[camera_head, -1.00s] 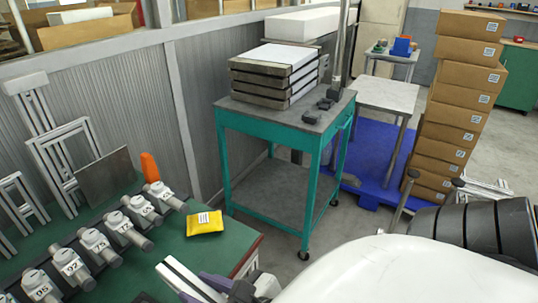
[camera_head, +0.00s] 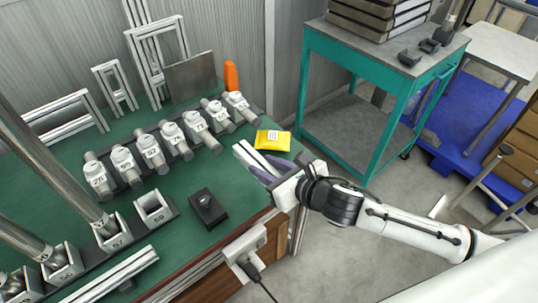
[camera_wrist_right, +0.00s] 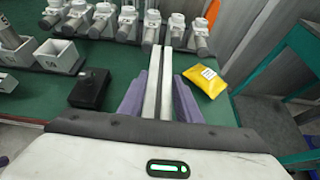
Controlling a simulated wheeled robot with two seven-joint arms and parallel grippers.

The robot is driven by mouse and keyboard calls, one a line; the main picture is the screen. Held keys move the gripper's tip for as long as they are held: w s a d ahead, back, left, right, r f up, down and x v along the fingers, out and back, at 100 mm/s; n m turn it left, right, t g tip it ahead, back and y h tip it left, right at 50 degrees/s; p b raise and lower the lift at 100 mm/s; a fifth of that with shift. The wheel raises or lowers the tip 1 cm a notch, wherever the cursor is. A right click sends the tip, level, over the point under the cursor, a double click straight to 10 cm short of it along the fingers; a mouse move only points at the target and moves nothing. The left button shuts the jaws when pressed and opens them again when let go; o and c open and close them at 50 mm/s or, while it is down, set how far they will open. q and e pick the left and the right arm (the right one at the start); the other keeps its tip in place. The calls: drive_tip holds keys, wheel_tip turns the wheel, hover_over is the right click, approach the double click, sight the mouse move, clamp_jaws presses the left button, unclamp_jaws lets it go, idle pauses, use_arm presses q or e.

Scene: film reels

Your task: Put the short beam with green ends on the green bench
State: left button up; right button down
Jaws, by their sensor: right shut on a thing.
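A short, pale metal beam (camera_head: 244,157) with a groove along it is held by my right gripper (camera_head: 262,166). No green ends show on it; its near end is hidden by the gripper. In the right wrist view the beam (camera_wrist_right: 151,92) lies lengthwise between the purple fingers, pointing away from my right gripper (camera_wrist_right: 164,85). The green bench (camera_head: 190,243) is below the beam, which is over its right edge area beside a yellow packet (camera_head: 273,140). I cannot tell whether the beam touches the bench. My left gripper is out of view.
A row of numbered grey fittings (camera_head: 171,140) stands left of the gripper. A black box (camera_head: 208,207) and an open grey holder (camera_head: 155,208) are nearer. Bare green surface lies around the box. A teal cart (camera_head: 310,85) stands behind to the right.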

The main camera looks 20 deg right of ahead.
sight(268, 170)
drive_tip(key=w+f, duration=0.1)
drive_tip(key=w+d+f+b, duration=0.1)
drive_tip(key=f, duration=0.3)
drive_tip(key=shift+w+d+f, duration=0.2)
drive_tip(key=shift+w, duration=0.2)
drive_tip(key=shift+f+b, duration=0.55)
drive_tip(key=shift+b, duration=0.4)
drive_tip(key=shift+f+b, duration=0.35)
drive_tip(key=shift+f, duration=0.2)
drive_tip(key=c, duration=1.2)
unclamp_jaws()
drive_tip(key=shift+s+f, duration=0.1)
